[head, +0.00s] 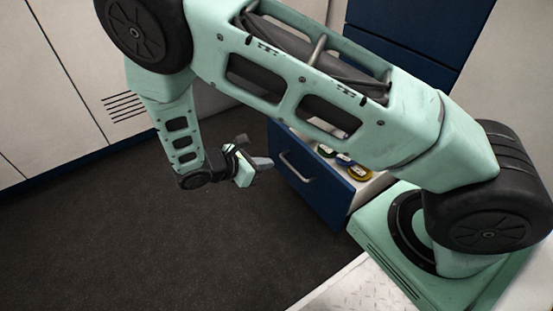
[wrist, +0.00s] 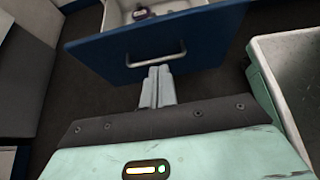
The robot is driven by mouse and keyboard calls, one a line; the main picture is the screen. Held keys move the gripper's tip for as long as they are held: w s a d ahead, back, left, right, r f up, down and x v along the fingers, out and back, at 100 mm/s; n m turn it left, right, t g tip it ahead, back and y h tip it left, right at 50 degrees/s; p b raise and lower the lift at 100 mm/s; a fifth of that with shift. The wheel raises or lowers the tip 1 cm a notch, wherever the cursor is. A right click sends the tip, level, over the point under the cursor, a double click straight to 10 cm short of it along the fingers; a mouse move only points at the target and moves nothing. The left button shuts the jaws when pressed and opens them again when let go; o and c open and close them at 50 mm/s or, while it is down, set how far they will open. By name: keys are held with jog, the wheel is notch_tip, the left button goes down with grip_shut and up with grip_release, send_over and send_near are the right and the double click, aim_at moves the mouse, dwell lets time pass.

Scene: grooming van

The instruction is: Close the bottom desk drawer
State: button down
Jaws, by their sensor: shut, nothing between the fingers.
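The bottom desk drawer (head: 312,183) has a dark blue front with a silver bar handle (head: 297,165), and it stands pulled out. My gripper (head: 262,162) is shut and empty, pointing at the drawer front. Its fingers (wrist: 158,74) reach to the handle's lower edge in the wrist view; I cannot tell if they touch.
Dark blue upper drawer fronts (head: 395,35) stand above, partly behind my arm. White cabinet panels with a vent (head: 125,104) stand at the left. The dark floor (head: 150,245) is clear in front of the drawer. My arm hides part of the desk.

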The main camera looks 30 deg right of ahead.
jog(key=b, duration=0.5)
send_near(308, 156)
notch_tip(308, 156, down, 4)
jog(key=d, duration=0.2)
jog(key=shift+w+d+r+b, duration=0.15)
jog(key=shift+d+b, duration=0.6)
jog(key=shift+d, duration=0.4)
jog(key=shift+d+r, duration=0.1)
jog(key=shift+d, duration=0.5)
